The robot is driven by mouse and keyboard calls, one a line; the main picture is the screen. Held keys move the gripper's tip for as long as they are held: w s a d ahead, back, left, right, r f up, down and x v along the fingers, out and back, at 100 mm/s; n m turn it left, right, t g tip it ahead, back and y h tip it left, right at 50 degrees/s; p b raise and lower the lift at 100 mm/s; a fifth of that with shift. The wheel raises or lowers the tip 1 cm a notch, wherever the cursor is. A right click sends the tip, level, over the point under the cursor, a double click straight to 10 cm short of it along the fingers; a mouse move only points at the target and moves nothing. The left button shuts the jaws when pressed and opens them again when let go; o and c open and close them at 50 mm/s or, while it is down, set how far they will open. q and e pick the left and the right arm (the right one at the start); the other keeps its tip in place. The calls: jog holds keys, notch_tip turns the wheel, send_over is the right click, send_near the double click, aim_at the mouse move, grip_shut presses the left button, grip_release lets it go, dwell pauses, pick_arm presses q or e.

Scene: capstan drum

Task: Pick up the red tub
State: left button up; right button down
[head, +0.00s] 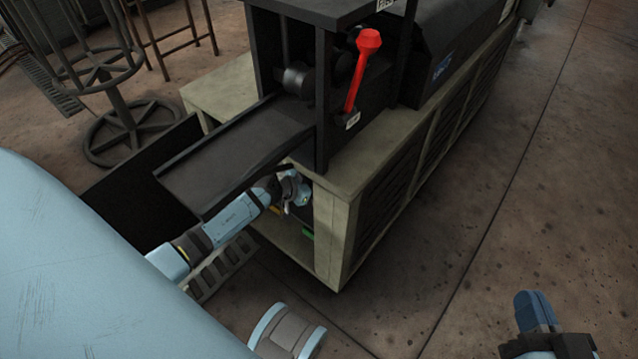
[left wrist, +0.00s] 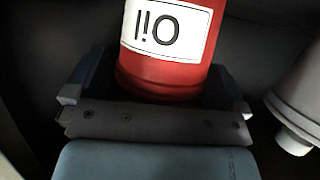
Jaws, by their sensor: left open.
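The red tub (left wrist: 165,72) carries a white label reading "Oil", upside down in the left wrist view. It stands between the two fingers of my left gripper (left wrist: 155,88), which is open around its lower part. I cannot tell whether either finger touches it. In the head view my left arm reaches under the black chute into the bench's open shelf space, where the tub is hidden. My right gripper (head: 540,325) is at the bottom right over bare floor; how far its fingers are apart does not show.
A pale, tapered object (left wrist: 297,95) stands close right of the tub. The black chute (head: 235,150) hangs above my left arm, with the bench's corner post (head: 330,235) beside it. A red-handled lever (head: 362,70) is above. Floor at the right is clear.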

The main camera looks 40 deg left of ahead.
pick_arm(q)
jog(key=shift+r, duration=0.1)
jog(key=c, duration=1)
